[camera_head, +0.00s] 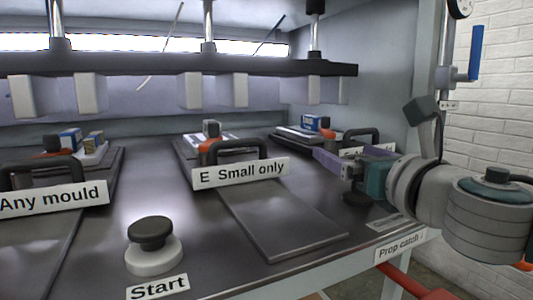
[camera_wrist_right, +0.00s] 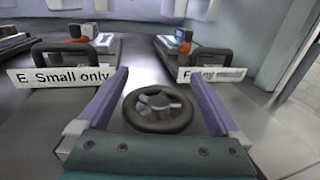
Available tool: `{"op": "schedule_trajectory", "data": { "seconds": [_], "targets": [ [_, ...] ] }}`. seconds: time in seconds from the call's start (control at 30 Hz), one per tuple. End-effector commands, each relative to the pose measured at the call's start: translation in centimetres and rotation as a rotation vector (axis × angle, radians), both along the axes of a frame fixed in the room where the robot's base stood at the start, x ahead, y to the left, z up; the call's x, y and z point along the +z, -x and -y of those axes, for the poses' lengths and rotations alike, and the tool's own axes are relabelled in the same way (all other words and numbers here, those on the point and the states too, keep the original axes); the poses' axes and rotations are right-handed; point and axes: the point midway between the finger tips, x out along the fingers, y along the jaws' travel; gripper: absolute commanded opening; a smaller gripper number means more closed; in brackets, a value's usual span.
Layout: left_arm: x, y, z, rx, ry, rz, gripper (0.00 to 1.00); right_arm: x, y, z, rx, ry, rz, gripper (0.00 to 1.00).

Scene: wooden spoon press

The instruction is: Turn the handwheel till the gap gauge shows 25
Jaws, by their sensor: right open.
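The black spoked handwheel (camera_wrist_right: 157,102) lies on the dark press table in the right wrist view, seen from above at a slant. In the head view only part of the handwheel (camera_head: 356,199) shows, below my right gripper. My right gripper (camera_head: 345,160) is open with purple fingers. In the wrist view its fingers (camera_wrist_right: 157,75) appear on either side of the wheel, with nothing held; I cannot tell whether they touch it. A round dial (camera_head: 460,6) at the upper right is cut off and its reading is not legible. My left gripper is out of view.
Moulds with black handles stand behind the labels "Any mould" (camera_head: 50,199) and "E Small only" (camera_head: 242,173). A Start button (camera_head: 151,245) stands at the front. The press beam (camera_head: 150,64) hangs above. A blue-handled lever (camera_head: 476,53) is at right, beside the post.

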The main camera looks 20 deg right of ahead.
Motion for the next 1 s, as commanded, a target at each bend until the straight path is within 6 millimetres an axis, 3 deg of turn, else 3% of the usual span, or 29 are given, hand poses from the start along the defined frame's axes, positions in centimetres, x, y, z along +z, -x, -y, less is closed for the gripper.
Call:
{"op": "schedule_trajectory", "data": {
  "seconds": [0.13,0.8,1.0],
  "targets": [
    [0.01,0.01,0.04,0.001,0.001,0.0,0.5,0.01,0.02,-0.01,0.0,-0.001,0.0,1.0],
    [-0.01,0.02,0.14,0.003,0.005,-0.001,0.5,0.02,0.04,0.07,-0.002,-0.001,0.001,0.26],
    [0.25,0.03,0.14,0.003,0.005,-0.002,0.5,0.1,0.04,0.09,-0.018,-0.002,0.0,0.26]
  ]
}}
